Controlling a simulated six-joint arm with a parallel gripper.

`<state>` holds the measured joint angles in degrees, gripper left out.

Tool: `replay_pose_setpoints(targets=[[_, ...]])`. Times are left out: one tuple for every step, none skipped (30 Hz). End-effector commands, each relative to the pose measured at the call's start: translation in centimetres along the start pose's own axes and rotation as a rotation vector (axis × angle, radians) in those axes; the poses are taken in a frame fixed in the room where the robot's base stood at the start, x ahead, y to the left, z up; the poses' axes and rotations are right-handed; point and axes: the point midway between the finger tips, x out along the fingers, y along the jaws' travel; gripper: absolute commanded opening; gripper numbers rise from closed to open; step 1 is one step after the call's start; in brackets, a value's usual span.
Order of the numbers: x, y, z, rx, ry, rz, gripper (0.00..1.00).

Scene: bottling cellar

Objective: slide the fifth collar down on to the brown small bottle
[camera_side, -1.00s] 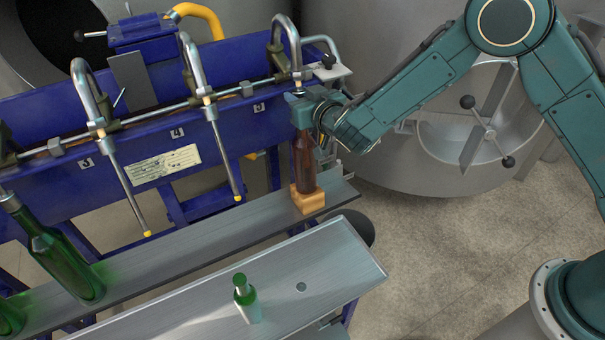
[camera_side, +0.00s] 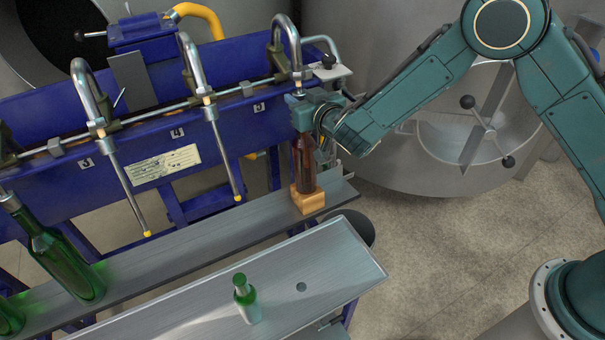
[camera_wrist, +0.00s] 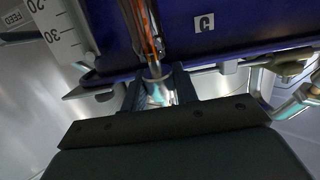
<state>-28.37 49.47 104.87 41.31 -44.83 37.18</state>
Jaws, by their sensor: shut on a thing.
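The brown small bottle (camera_side: 305,167) stands upright on a wooden block under the spout marked 5, the rightmost one. My gripper (camera_side: 302,112) is at the bottle's top, just under that spout, and hides the bottle's mouth. In the wrist view, my gripper's fingers (camera_wrist: 156,92) are shut on a small pale metal ring, the fifth collar (camera_wrist: 156,74). The collar is around the thin tube of the spout. Whether it touches the bottle's rim cannot be told.
The wooden block (camera_side: 308,201) sits on a grey shelf (camera_side: 215,231). The blue filler trough (camera_side: 222,125) is close behind my gripper. A spout marked 4 (camera_side: 222,150) hangs to the left.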

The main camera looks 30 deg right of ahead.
Motion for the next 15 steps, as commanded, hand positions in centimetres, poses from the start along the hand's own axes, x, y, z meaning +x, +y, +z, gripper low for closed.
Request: replay_pose_setpoints(targets=[[-0.02, -0.06, 0.13, 0.001, -0.001, -0.001, 0.18], [-0.02, -0.06, 0.16, 0.001, -0.001, -0.001, 0.18], [-0.02, -0.06, 0.2, 0.001, -0.001, -0.001, 0.18], [-0.02, -0.07, 0.24, 0.001, -0.001, -0.001, 0.18], [-0.02, -0.07, 0.27, 0.001, -0.001, -0.001, 0.18], [-0.02, -0.07, 0.32, 0.001, -0.001, -0.001, 0.18], [-0.02, -0.07, 0.36, 0.001, -0.001, -0.001, 0.18], [-0.02, -0.06, 0.39, 0.001, -0.001, -0.001, 0.18], [-0.02, -0.07, 0.43, 0.001, -0.001, -0.001, 0.18], [-0.02, -0.06, 0.46, 0.001, -0.001, -0.001, 0.18], [-0.02, -0.06, 0.5, 0.001, -0.001, -0.001, 0.18], [-0.01, -0.06, 0.54, 0.001, -0.001, -0.001, 0.18], [-0.01, -0.06, 0.58, 0.001, -0.002, -0.001, 0.18], [-0.01, -0.06, 0.61, 0.001, -0.001, -0.001, 0.18], [-0.01, -0.06, 0.65, 0.001, -0.002, -0.001, 0.18]])
